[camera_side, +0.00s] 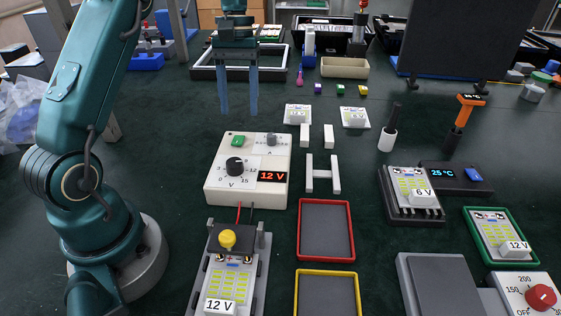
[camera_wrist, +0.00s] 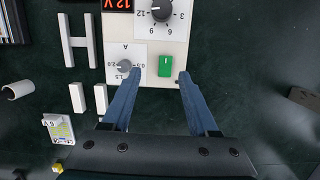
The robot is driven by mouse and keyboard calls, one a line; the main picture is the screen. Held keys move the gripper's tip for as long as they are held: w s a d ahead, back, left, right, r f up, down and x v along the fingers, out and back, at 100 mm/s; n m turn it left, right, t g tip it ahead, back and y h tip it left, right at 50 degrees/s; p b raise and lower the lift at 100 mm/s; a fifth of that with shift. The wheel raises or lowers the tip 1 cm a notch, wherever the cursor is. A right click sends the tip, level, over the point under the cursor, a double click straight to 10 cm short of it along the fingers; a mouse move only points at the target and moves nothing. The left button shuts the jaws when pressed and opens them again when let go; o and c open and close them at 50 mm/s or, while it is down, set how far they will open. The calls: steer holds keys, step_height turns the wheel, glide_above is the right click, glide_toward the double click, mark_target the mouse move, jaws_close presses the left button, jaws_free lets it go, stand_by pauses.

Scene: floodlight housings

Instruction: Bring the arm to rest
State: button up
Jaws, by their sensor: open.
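My gripper (camera_side: 239,112) is open and empty, with its two blue fingers pointing down behind the white power supply (camera_side: 220,190). In the wrist view the fingers of my gripper (camera_wrist: 156,76) stand apart, with the supply's green switch (camera_wrist: 165,65) and current knob (camera_wrist: 125,69) showing between and beside them. Nothing is between the fingers. The supply's display (camera_side: 272,176) reads 12 V. I cannot tell how high the fingertips are above the table.
A 12 V board (camera_side: 235,278) sits in a fixture at the front. Red (camera_side: 299,232) and yellow (camera_side: 297,290) trays lie right of it. A 6 V board (camera_side: 411,186) sits on a heat sink; another 12 V board lies in a green tray (camera_side: 468,222). A dark panel (camera_side: 460,40) stands behind.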

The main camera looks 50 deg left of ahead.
steer(key=s+d+r+m+t+y, duration=0.2)
steer(key=s+d+r+m+t, duration=0.15)
steer(key=s+d+r, duration=0.4)
steer(key=s+d+f+m+t, duration=0.3)
steer(key=s+d+f+m, duration=0.1)
steer(key=s, duration=0.3)
steer(key=shift+s+d+m+t, duration=0.2)
steer(key=shift+d+m+t, duration=0.15)
steer(key=shift+d+m, duration=0.25)
